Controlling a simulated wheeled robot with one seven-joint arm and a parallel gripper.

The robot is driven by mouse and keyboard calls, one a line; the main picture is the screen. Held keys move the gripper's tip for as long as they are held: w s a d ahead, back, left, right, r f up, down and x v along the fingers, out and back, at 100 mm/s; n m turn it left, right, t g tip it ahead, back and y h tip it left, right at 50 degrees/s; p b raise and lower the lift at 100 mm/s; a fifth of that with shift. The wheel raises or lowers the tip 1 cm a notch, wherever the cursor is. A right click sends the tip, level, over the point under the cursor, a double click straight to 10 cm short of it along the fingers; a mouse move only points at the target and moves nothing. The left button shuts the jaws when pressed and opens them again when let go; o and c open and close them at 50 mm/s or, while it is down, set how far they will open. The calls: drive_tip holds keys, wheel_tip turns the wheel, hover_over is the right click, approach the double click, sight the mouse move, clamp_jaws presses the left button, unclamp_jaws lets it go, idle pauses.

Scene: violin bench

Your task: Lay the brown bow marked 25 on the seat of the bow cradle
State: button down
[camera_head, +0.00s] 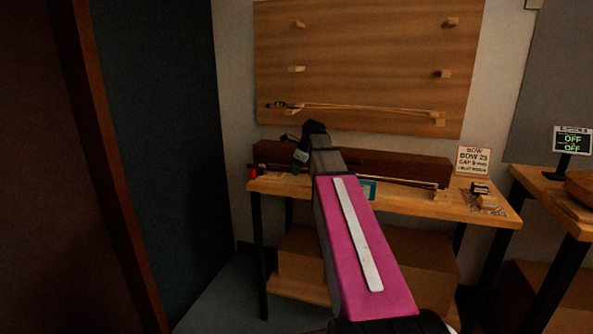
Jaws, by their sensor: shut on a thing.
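My gripper (301,157) is at the far end of my arm, over the bench in front of a long dark brown case. It is shut on a thin brown bow (400,181), whose stick runs to the right, low along the case front. My arm hides the bow's middle, and no number on it is readable. The bow's right end is close to a small wooden block (441,194) on the bench, perhaps part of the bow cradle. I cannot tell whether they touch. A small red item (253,172) stands at the bench's left end.
Another bow (360,108) rests on the lowest pegs of the wooden wall board (370,50); the upper pegs are empty. The dark brown case (400,168) lies along the bench (480,213). A sign reading BOW 25 (473,160) and small boxes (487,201) are at right.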

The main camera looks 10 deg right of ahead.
drive_tip(key=shift+f, duration=0.35)
idle(0.7)
drive_tip(key=c, duration=1.1)
unclamp_jaws()
drive_tip(key=shift+r, duration=0.1)
